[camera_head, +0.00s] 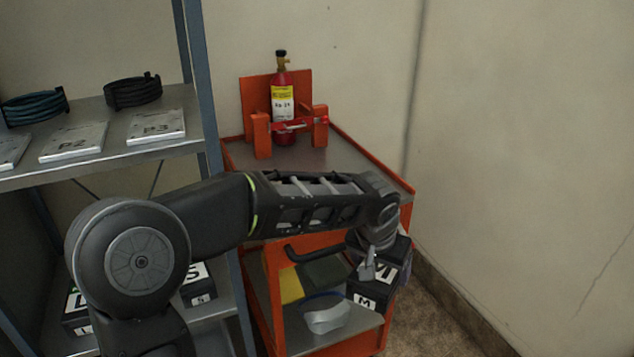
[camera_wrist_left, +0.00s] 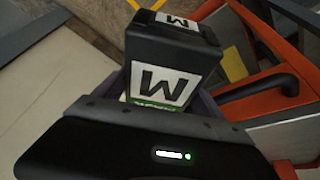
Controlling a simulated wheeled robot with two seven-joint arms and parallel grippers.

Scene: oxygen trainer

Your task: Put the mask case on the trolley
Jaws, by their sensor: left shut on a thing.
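The mask case (camera_head: 395,256) is black with white labels marked M on two faces. In the head view it hangs at the right front of the orange trolley (camera_head: 357,246), partly over the lower shelf in the picture. I cannot tell whether it touches the trolley. My left gripper (camera_head: 372,258) is shut on the case from above, and my left arm hides part of the trolley's top. In the left wrist view the case (camera_wrist_left: 205,66) sits between the fingers, with part of the orange trolley (camera_wrist_left: 275,28) at the right. My right gripper is not in view.
A red cylinder (camera_head: 283,115) stands in an orange holder on the trolley's top. A pale mask-like item (camera_head: 326,315) lies on the lower shelf near a dark green item (camera_head: 328,270). A grey rack (camera_head: 190,122) stands left; a wall is close on the right.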

